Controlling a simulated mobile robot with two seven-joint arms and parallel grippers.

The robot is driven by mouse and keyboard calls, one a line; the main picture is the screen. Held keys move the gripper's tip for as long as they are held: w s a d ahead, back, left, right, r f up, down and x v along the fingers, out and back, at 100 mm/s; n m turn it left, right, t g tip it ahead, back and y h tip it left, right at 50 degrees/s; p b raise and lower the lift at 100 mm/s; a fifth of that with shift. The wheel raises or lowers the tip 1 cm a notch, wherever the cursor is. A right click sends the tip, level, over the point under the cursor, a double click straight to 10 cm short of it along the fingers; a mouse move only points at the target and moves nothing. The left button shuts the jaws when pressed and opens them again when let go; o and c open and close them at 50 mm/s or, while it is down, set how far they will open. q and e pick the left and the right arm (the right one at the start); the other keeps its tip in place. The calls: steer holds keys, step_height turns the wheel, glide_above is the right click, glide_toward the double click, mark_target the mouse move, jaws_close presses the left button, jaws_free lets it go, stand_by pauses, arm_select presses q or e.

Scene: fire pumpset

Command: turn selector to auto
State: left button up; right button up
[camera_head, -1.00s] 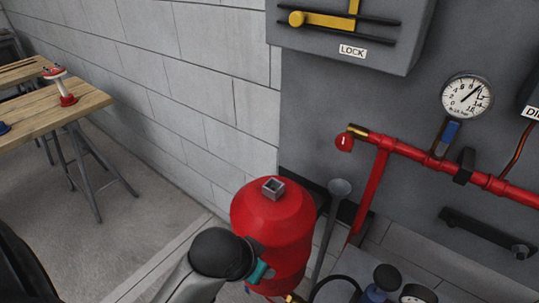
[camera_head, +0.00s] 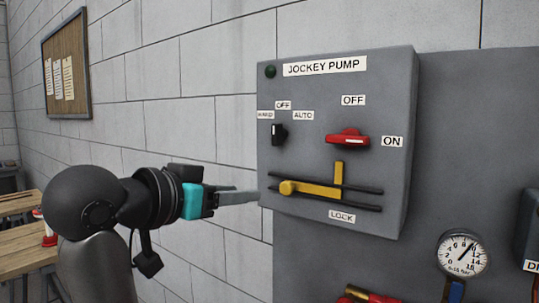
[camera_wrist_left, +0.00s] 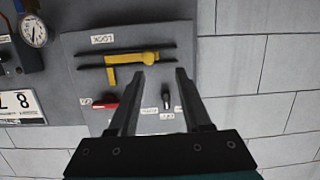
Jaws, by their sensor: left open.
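The black selector knob (camera_head: 279,134) is on the grey jockey pump box (camera_head: 300,100), among small labels HAND, OFF and AUTO. Its exact setting is too small to tell. In the left wrist view, upside down, the selector (camera_wrist_left: 167,99) shows between my finger lines, nearer the right finger. My left gripper (camera_head: 258,194) reaches in from the left, with its fingers pointing at the box's lower left edge, below the selector. In the left wrist view my left gripper (camera_wrist_left: 160,72) is open, with nothing held between its fingers. My right gripper is out of view.
A red switch handle (camera_head: 348,139) with OFF and ON labels is right of the selector. A yellow lock bar (camera_head: 310,188) on dark rails lies below. A gauge (camera_head: 462,254) and red pipe (camera_head: 362,295) are lower right.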

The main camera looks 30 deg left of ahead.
arm_select(q)
steer(key=s+a+r+t, duration=0.1)
steer(key=s+r+t, duration=0.25)
steer(key=r, duration=0.55)
steer(key=p, duration=1.3)
glide_toward(274, 129)
steer(key=shift+g+h, duration=0.4)
steer(key=shift+g, duration=0.05)
steer(key=w, duration=0.5)
steer(key=w+p, duration=0.1)
steer(key=w, duration=0.2)
steer(key=shift+w+d+r, duration=0.25)
steer(key=shift+d+r, duration=0.05)
steer(key=shift+d, duration=0.1)
jaws_close()
